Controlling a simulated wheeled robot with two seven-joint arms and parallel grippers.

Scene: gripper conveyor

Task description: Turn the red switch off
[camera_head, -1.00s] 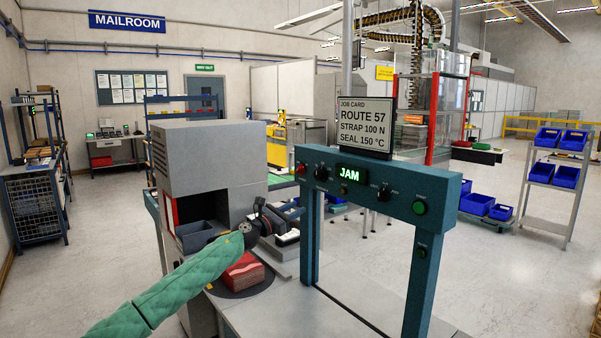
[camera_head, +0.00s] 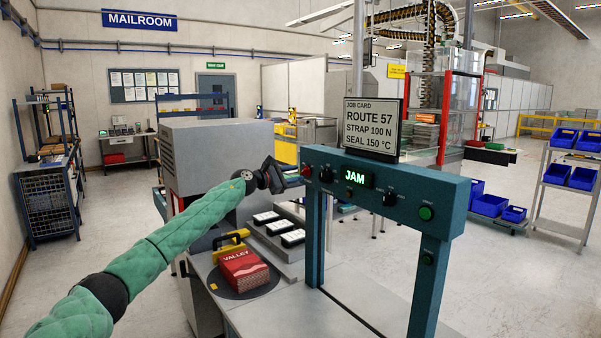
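The red switch (camera_head: 306,171) is a small red knob at the left end of the teal strapping-machine panel (camera_head: 440,199). My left arm comes in from the lower left in a green padded sleeve. Its dark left gripper (camera_head: 286,178) is just left of the red switch, with its tips pointing at it. Whether the tips touch the switch, and whether they are open or shut, is too small to tell. The panel display (camera_head: 352,178) reads JAM in green. My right gripper is not in view.
Black knobs (camera_head: 326,175) and a green button (camera_head: 426,213) are on the same panel. A job card sign (camera_head: 371,127) stands above it. Below my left arm, a red VALLEY packet (camera_head: 243,272) lies on a dark round plate, beside a yellow-handled tool (camera_head: 230,238).

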